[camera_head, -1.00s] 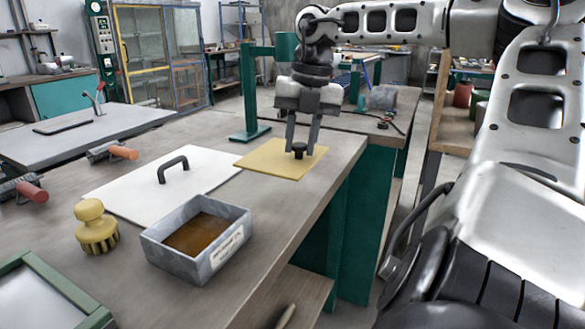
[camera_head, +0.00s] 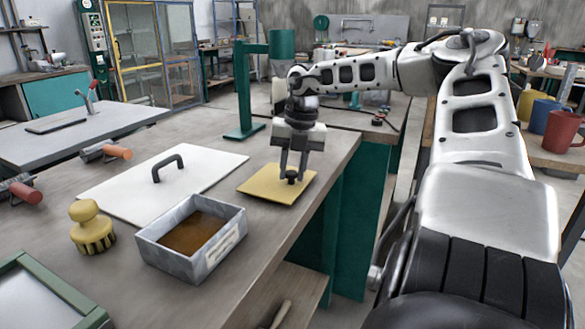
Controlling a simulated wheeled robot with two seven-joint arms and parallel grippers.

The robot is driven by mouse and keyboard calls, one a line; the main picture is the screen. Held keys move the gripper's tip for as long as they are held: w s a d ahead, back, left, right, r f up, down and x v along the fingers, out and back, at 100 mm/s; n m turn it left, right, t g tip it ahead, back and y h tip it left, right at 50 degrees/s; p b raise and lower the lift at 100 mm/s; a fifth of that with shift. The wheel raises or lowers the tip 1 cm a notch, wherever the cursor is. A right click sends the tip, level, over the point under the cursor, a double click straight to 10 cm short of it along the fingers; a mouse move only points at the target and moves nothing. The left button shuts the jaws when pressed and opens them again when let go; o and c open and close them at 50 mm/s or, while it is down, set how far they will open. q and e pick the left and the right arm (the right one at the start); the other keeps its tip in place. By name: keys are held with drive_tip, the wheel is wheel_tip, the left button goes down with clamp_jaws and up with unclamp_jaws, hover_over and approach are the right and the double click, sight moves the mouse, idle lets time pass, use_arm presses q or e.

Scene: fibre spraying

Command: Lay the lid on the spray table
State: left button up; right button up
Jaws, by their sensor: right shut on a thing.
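A flat yellow board with a black knob, which I take for the lid (camera_head: 262,187), is over the right part of the grey-brown bench top (camera_head: 110,285). My right gripper (camera_head: 292,174) points down from above and is shut on the black knob. The lid looks level; I cannot tell whether it touches the bench or hangs just above it. Which surface is the spray table is not marked; the bench is the nearest one. My left gripper is not in view.
A white board (camera_head: 130,195) with a black handle, a grey box (camera_head: 165,255) with brown contents and a yellow brush (camera_head: 90,222) sit left of the lid. A green stand (camera_head: 244,100) rises behind. Mugs (camera_head: 560,128) stand at far right. Bare bench lies between box and lid.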

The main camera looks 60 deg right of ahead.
drive_tip(key=shift+f, duration=0.15)
drive_tip(key=o, duration=1)
wheel_tip(320, 180, up, 12)
drive_tip(key=s+p, duration=0.1)
drive_tip(key=shift+s+d, duration=0.25)
drive_tip(key=shift+d, duration=0.2)
